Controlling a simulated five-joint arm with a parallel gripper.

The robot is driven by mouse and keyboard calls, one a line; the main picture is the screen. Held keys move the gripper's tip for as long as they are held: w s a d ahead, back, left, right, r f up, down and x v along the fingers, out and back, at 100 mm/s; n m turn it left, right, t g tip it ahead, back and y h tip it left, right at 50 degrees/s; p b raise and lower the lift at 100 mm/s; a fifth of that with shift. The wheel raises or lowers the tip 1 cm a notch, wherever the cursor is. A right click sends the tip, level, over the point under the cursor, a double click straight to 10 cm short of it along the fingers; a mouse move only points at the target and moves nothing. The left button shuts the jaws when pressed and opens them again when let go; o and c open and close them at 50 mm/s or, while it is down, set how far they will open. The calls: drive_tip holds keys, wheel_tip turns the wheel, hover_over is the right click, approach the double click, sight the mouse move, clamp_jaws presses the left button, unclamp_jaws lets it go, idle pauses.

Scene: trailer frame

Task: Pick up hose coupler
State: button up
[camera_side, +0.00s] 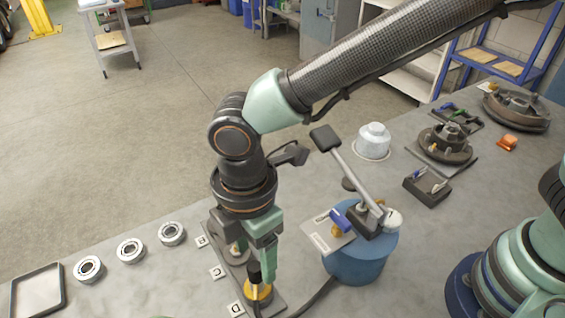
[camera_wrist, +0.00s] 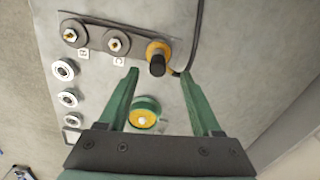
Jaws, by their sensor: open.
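The hose coupler, a black upright knob on a yellow collar, stands at the near end of a dark fixture plate in the side view (camera_side: 256,288). In the wrist view, the hose coupler (camera_wrist: 157,61) shows between and just beyond my open fingertips. My gripper (camera_wrist: 160,73) has green fingers spread with nothing held. In the side view, my gripper (camera_side: 262,262) hangs over the coupler, with one green finger close beside the black knob. Whether they touch cannot be told. A dark hose (camera_wrist: 192,40) runs close by the coupler.
The fixture plate (camera_wrist: 93,33) carries two grey round fittings. A green-rimmed yellow disc (camera_wrist: 144,113) shows nearer the palm in the wrist view. Metal rings (camera_side: 131,250) and an empty tray (camera_side: 38,291) lie left. A blue drum (camera_side: 355,262) with a lever fixture stands right.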

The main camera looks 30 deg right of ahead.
sight(255, 266)
wheel_tip(255, 266, down, 5)
drive_tip(key=shift+w+f, duration=0.1)
drive_tip(key=shift+w, duration=0.05)
clamp_jaws()
